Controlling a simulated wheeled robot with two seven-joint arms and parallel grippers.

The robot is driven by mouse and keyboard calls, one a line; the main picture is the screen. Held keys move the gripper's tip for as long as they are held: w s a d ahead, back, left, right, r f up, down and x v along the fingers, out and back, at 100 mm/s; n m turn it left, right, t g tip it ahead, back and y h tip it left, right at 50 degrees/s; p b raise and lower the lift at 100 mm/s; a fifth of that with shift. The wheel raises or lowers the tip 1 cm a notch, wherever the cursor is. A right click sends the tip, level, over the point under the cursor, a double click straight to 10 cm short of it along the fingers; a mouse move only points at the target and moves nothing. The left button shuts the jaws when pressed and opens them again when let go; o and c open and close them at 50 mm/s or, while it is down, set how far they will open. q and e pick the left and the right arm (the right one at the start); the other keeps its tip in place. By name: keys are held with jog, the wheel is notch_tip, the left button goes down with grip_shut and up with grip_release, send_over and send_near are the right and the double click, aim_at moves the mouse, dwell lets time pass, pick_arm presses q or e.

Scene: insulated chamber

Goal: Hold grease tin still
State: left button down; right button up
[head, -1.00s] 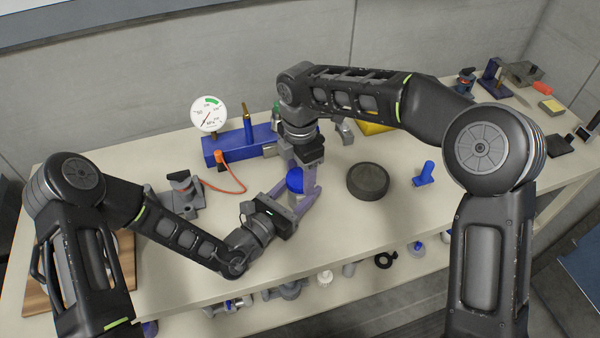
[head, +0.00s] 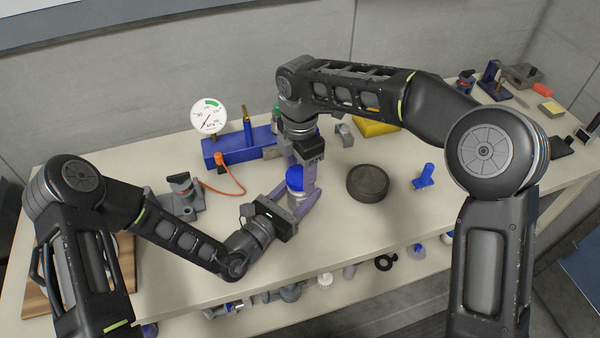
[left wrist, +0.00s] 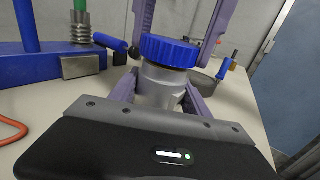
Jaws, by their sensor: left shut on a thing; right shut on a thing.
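The grease tin (head: 297,198) has a grey metal body and a ribbed blue lid (head: 294,178). It stands upright near the middle of the bench. In the left wrist view the tin's body (left wrist: 160,87) shows between my left fingers, with the lid (left wrist: 170,51) on top. My left gripper (head: 298,201) is shut around the body from the front left, low over the bench. My right gripper (head: 297,174) comes down from above and is shut on the lid. Its purple fingers hide part of the tin in the head view.
A blue fixture (head: 236,146) with a white dial gauge (head: 209,116) and an orange hose stands behind left. A dark round disc (head: 367,183) and a blue fitting (head: 424,176) lie to the right. Several parts fill the shelf below. The bench front is mostly clear.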

aim_at(300, 174)
jog(key=shift+r, duration=0.25)
jog(key=shift+r, duration=2)
pick_arm(q)
jog(key=shift+c, duration=2.2)
grip_release()
